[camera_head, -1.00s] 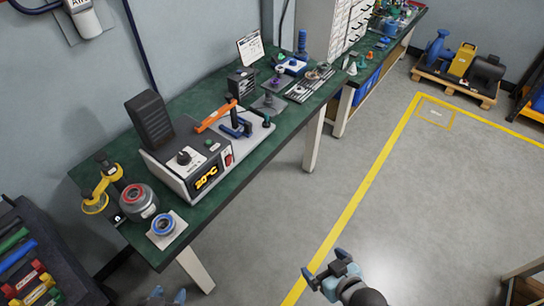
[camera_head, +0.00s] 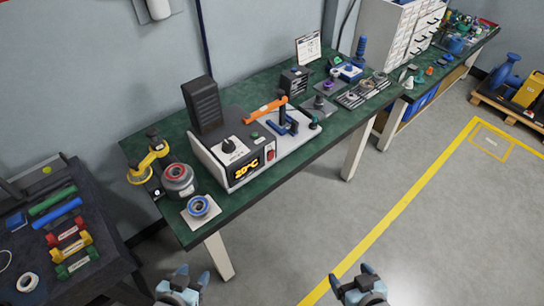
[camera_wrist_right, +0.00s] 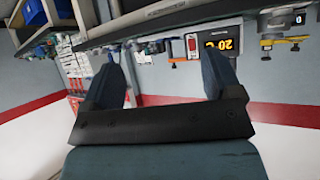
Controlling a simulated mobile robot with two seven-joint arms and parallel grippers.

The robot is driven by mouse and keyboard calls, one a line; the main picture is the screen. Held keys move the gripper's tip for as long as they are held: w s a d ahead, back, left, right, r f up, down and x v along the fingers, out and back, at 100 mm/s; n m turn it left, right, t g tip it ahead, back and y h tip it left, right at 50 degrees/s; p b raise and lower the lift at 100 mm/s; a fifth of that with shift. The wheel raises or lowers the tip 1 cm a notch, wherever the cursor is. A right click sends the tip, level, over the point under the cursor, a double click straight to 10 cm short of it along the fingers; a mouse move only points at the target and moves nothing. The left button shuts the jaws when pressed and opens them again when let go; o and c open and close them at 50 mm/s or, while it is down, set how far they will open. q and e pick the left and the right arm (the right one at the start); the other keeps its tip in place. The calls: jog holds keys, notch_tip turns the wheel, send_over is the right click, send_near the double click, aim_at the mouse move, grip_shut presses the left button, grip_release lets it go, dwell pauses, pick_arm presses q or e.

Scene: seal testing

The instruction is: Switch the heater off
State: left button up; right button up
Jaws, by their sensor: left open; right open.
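The heater (camera_head: 222,168) is a light grey box with a dark top on the green workbench. The display (camera_wrist_right: 220,45) and red switch (camera_wrist_right: 192,45) also show upside down in the right wrist view. My left gripper (camera_head: 183,278) is open and empty at the bottom of the head view, in front of the bench. My right gripper (camera_head: 354,278) is open and empty further right, apart from the heater. Its fingers (camera_wrist_right: 160,80) frame the wrist view.
The green bench (camera_head: 275,185) also carries an orange-handled tool (camera_head: 266,110), a blue ring on a white pad (camera_head: 198,206), a grey pot (camera_head: 178,177) and a yellow device (camera_head: 147,163). A dark tool table (camera_head: 95,270) stands at left.

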grip_shut()
dwell(1.4)
